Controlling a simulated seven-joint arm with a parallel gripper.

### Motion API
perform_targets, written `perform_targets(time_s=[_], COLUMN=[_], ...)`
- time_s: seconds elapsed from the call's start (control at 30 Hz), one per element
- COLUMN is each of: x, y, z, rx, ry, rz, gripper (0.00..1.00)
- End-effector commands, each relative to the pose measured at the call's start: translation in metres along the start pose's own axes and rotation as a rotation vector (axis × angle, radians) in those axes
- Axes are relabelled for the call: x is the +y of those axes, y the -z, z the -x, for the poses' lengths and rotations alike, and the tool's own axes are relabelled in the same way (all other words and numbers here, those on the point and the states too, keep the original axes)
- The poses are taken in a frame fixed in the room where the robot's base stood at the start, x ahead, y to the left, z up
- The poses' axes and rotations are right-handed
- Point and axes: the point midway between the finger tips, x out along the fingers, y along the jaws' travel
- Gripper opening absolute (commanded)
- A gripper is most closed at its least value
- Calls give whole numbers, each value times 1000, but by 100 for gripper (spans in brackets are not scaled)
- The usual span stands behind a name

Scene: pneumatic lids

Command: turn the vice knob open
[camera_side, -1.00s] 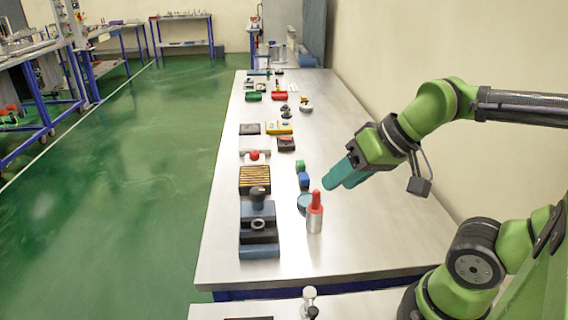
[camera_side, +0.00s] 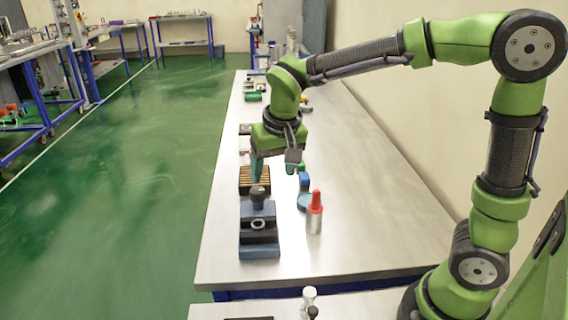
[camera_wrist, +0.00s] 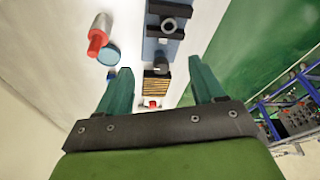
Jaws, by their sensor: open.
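The vice (camera_side: 259,236) is a blue-grey and black block near the left front edge of the table, with a metal ring in its middle. Its dark knob (camera_side: 258,196) stands upright at its far end. In the wrist view the vice (camera_wrist: 176,8) is at the top and the knob (camera_wrist: 166,64) is below it, between the finger lines. My gripper (camera_side: 272,172) points down with teal fingers, above and just beyond the knob, seemingly apart from it. In the wrist view my gripper (camera_wrist: 160,75) has its fingers spread wide with nothing held.
A silver cylinder with a red top (camera_side: 315,212) stands right of the vice, next to a teal disc (camera_side: 304,203) and a blue block (camera_side: 305,180). The table's right side is clear.

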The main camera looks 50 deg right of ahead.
Motion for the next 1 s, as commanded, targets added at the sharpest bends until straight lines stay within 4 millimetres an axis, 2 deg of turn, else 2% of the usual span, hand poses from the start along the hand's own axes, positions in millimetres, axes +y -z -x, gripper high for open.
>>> perform_targets(time_s=[0.03,0.17,0.3,0.43,0.57,1.0], x=[-10,-26,-28,-23,-20,-1], y=[14,46,73,74,74,83], z=[-11,-25,-12,-11,-22,-112], rx=[-1,44,126,137,136,133], ry=[-42,-133,-168,-183,-184,-184], rz=[-33,-165,-327,-402,-412,-411], gripper=[68,68,68,68,68,68])
